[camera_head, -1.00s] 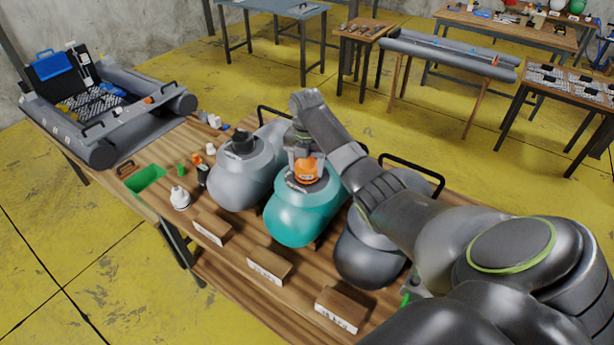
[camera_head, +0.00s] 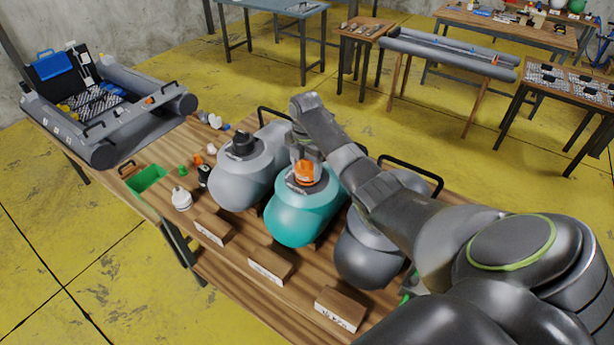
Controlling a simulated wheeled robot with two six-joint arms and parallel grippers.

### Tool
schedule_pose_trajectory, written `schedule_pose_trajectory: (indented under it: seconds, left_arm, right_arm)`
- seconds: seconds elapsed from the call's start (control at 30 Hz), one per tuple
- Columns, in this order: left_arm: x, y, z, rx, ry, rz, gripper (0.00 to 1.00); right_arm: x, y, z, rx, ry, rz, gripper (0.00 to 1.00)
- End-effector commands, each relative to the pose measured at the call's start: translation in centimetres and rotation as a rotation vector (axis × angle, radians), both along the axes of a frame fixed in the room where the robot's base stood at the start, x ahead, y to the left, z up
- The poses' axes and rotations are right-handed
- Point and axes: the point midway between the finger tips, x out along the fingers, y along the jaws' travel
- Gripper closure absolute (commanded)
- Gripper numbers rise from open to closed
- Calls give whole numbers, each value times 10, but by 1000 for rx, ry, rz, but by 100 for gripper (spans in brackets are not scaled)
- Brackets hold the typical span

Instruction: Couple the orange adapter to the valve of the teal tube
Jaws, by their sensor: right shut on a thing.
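The teal tube (camera_head: 299,221) lies on the wooden workbench between a light grey tube and a dark grey tube. The orange adapter (camera_head: 306,173) is upright at the valve on top of the teal tube, over a dark round valve plate (camera_head: 318,186). My right gripper (camera_head: 306,163) comes down from above and is shut on the orange adapter. Its fingers are partly hidden by my wrist. I cannot tell from this view whether the adapter is locked onto the valve, which it covers. My left gripper is not in view.
The light grey tube (camera_head: 239,184) carries a black fitting (camera_head: 243,143). The dark grey tube (camera_head: 362,258) is partly behind my right arm. Small loose fittings and a white bottle (camera_head: 181,198) stand near a green tray (camera_head: 146,179) at left. Labelled wooden blocks (camera_head: 272,266) line the front edge.

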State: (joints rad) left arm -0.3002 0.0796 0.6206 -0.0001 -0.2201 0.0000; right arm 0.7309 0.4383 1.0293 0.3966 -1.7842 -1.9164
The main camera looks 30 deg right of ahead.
Motion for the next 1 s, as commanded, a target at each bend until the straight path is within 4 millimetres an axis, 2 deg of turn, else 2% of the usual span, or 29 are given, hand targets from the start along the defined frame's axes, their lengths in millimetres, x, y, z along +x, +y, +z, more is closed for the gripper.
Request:
schedule_pose_trajectory:
  seconds: [0.23,0.57,0.9,1.0]
  left_arm:
    - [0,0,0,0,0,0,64]
    - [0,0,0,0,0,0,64]
    - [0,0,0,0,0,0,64]
    - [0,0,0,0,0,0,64]
  right_arm:
    - [0,0,0,0,0,-36,64]
    - [1,0,0,0,0,-333,64]
    - [2,0,0,0,0,-361,64]
    - [2,0,0,0,1,-425,64]
